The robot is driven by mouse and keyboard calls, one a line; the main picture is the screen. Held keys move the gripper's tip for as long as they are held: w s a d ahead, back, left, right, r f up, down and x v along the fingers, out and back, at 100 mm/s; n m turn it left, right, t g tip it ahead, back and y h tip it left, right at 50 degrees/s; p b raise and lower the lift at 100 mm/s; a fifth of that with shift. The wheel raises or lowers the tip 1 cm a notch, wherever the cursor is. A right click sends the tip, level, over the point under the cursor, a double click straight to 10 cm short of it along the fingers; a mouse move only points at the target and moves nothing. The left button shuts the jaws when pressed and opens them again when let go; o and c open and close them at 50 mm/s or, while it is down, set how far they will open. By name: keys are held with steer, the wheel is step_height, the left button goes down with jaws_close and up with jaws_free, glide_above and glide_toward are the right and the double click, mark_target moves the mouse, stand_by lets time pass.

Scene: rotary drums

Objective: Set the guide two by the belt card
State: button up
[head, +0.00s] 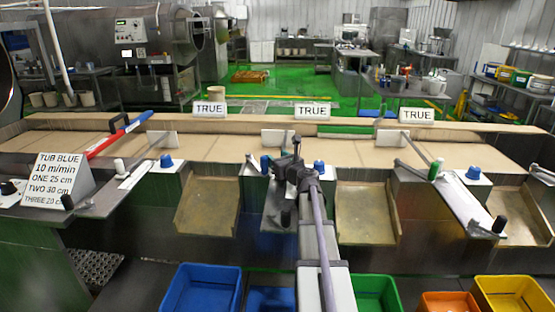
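The belt card (60,178) stands at the left and reads TUB BLUE, 10 m/min, ONE 25 cm, TWO 30 cm, THREE 20 cm. A long tan belt (225,150) runs across the view. Three pale upright plates stand along it: left (162,139), middle (274,136) and right (391,137). No guide number is readable; the middle plate is second from either side. My gripper (295,160) is at the belt's near edge, just right of and below the middle plate, among blue knobs. It hides part of the middle station. Its fingers are too small and dark to tell open or shut.
Signs reading TRUE stand behind the belt, the middle one (313,111) among them. A red and blue bar (120,135) crosses the belt at left. Blue knobs (319,166) and chutes (207,207) line the near side. Coloured bins (200,290) stand below.

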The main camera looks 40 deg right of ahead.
steer(key=shift+w+d, duration=0.85)
steer(key=shift+w, duration=0.1)
steer(key=s, duration=0.6)
steer(key=s+a, duration=0.1)
steer(key=s, duration=0.2)
steer(key=shift+s, duration=0.4)
steer(key=shift+s+a+r+n+y+p, duration=0.2)
steer(key=shift+s+a+n+y+p, duration=0.1)
steer(key=shift+a+n, duration=0.15)
steer(key=w+a+n+g+y+p, duration=0.3)
steer(key=a+n+y+p, duration=0.15)
steer(key=a+n, duration=0.75)
steer(key=s+a+f+n+g, duration=0.1)
steer(key=a+f+n+g, duration=0.1)
steer(key=a, duration=0.3)
steer(key=s+a+f+n+g+y, duration=0.1)
steer(key=a+f+n+g, duration=0.1)
steer(key=a+n, duration=0.3)
steer(key=s+a+f+n+g+y+p, duration=0.1)
steer(key=a+f+n+g, duration=0.1)
steer(key=a, duration=0.5)
steer(key=shift+s+n+g, duration=0.2)
steer(key=shift+n+g, duration=0.4)
steer(key=shift+n, duration=0.35)
